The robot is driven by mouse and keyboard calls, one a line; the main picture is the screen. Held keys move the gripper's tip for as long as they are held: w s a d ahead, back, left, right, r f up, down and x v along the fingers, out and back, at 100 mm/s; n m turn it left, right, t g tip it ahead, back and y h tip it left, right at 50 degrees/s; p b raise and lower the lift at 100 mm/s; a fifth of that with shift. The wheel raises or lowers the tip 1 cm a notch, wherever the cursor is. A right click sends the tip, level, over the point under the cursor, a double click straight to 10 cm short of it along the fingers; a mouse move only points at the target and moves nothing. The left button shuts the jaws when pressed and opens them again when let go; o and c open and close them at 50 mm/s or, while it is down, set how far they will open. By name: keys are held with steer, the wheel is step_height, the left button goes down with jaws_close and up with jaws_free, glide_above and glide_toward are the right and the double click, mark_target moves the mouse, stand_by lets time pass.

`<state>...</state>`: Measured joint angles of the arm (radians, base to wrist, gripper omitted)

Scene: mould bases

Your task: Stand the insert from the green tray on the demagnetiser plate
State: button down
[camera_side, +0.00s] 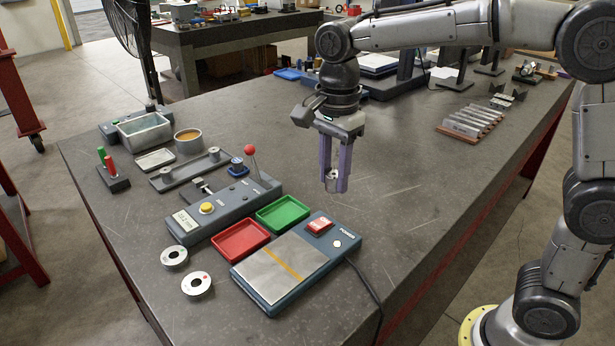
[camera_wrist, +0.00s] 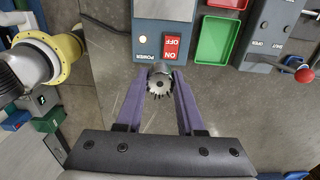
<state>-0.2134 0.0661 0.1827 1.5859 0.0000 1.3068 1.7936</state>
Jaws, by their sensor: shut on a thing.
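My gripper (camera_side: 335,185) is shut on a small grey metal insert (camera_side: 332,183) between its purple fingertips. In the wrist view the insert (camera_wrist: 160,84) shows a round, toothed end between the fingers. The gripper hangs above the bench, beyond the demagnetiser plate and apart from it. The demagnetiser (camera_side: 285,268) has a bare metal top with a yellow stripe, a red switch and a small light. Its switch end (camera_wrist: 165,40) is at the top of the wrist view. The green tray (camera_side: 283,213) is empty; it also shows in the wrist view (camera_wrist: 216,42).
An empty red tray (camera_side: 240,239) adjoins the green one. A control box (camera_side: 222,207) with a red-knobbed lever (camera_side: 251,152) stands left of the trays. Two metal rings (camera_side: 197,285) lie at the front left. A cable (camera_side: 368,290) trails from the demagnetiser.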

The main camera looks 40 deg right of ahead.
steer(key=s+r, duration=0.1)
steer(key=s, duration=0.1)
glide_above(295, 254)
step_height(295, 254, down, 4)
steer(key=shift+f, duration=3.15)
steer(key=shift+c, duration=2.2)
jaws_free()
steer(key=shift+r, duration=0.1)
